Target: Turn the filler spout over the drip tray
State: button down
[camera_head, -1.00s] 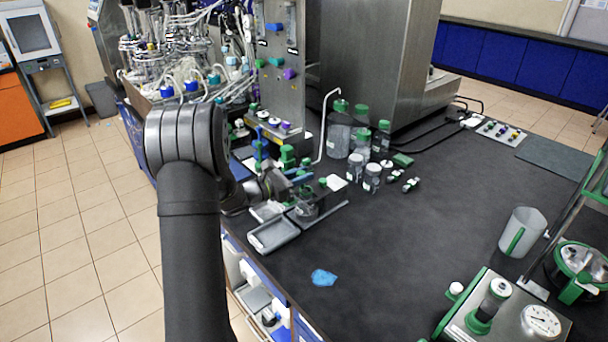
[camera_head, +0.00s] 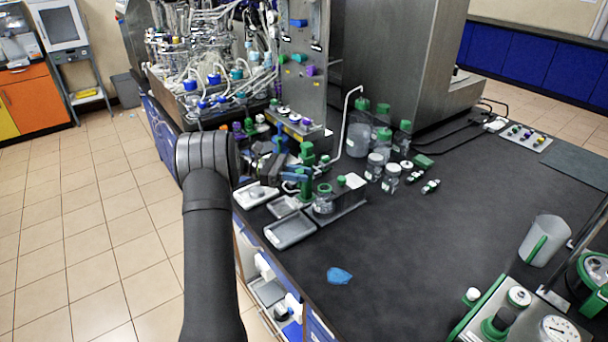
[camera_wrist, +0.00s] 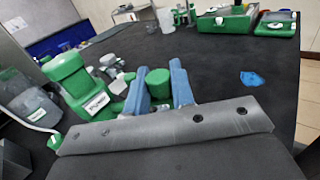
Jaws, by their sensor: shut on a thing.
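The green filler (camera_head: 306,155) stands at the left edge of the black bench, by the steel panel. In the wrist view its green body with a white label (camera_wrist: 72,82) is left of my fingers. My gripper (camera_head: 289,160) has blue fingers at the filler; in the wrist view the gripper (camera_wrist: 158,80) is shut on a green part of it, seemingly the spout. The fingers hide much of the spout, so its exact heading is unclear. Shallow grey trays (camera_head: 290,230) lie in front, towards the bench edge; I cannot tell which is the drip tray.
A small jar with a green ring (camera_head: 323,200) stands on a dark stand just right of the filler. Several green-capped bottles (camera_head: 382,142) and a thin bent white tube (camera_head: 348,115) are close behind.

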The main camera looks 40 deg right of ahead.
jog(key=shift+w+a+y, duration=0.1)
jog(key=shift+y, duration=0.2)
jog(key=c, duration=1.3)
grip_release()
jog(key=shift+o, duration=0.2)
jog(key=shift+r, duration=0.25)
jog(key=r, duration=0.4)
jog(key=shift+s, duration=0.2)
jog(key=s+d+r, duration=0.3)
jog(key=s+r, duration=0.3)
jog(key=s, duration=0.4)
jog(key=shift+s+r, duration=0.25)
jog(key=shift+s, duration=0.15)
jog(key=shift+d, duration=0.1)
jog(key=shift+c, duration=0.4)
